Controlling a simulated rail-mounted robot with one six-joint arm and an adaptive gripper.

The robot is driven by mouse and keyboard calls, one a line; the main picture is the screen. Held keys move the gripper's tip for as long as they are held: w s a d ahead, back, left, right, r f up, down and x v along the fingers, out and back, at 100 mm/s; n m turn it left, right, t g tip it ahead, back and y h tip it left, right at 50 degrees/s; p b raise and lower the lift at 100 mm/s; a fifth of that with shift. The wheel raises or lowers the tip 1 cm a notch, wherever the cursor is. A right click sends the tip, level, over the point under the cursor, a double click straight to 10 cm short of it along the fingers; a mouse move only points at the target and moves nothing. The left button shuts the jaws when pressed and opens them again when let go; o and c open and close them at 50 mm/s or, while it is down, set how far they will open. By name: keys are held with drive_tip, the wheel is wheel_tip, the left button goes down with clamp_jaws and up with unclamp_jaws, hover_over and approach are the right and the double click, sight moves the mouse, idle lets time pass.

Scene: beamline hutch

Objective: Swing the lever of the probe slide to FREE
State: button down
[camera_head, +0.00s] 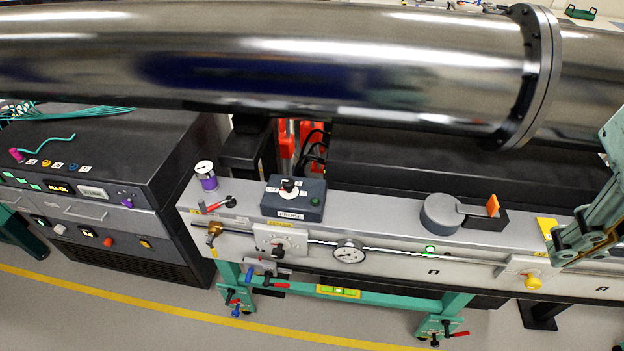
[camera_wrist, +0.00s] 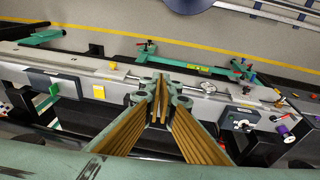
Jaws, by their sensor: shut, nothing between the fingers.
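A dark box with a small label that appears to read PROBE (camera_head: 293,198) sits on the grey bench top. It carries a black-and-white knob (camera_head: 289,186) and a green button; it also shows in the wrist view (camera_wrist: 240,119). Left of it lies a black lever with a red tip (camera_head: 217,205). I cannot tell which handle is the probe slide's lever, and no FREE mark is legible. My gripper (camera_head: 566,247) is at the right edge, well right of the box. In the wrist view its fingers (camera_wrist: 160,101) are shut and empty.
A big steel pipe (camera_head: 300,60) runs above and behind the bench. A round grey disc (camera_head: 440,214) with an orange-tipped arm stands between the box and my gripper. A dial gauge (camera_head: 348,253) is on the front face. A green handle (camera_wrist: 46,98) shows in the wrist view.

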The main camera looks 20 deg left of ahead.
drive_tip(key=w+a+f+n+g+h+p, duration=0.2)
drive_tip(key=w+f+n+g+p, duration=0.1)
drive_tip(key=w+f+n, duration=0.65)
drive_tip(key=w+a+f+n+h, duration=0.1)
drive_tip(key=w+a+f+n, duration=0.25)
drive_tip(key=w+a, duration=0.3)
drive_tip(key=n+t+y, duration=0.2)
drive_tip(key=n+t, duration=0.1)
drive_tip(key=n, duration=2)
hover_over(282, 285)
drive_tip(key=s+a, duration=0.3)
drive_tip(key=s, duration=0.1)
wheel_tip(282, 285, down, 32)
drive_tip(key=shift+w+r, duration=0.15)
drive_tip(key=shift+d, duration=0.1)
drive_tip(key=shift+b+x, duration=3.15)
drive_tip(key=shift+x, duration=3.9)
drive_tip(key=shift+d, duration=0.25)
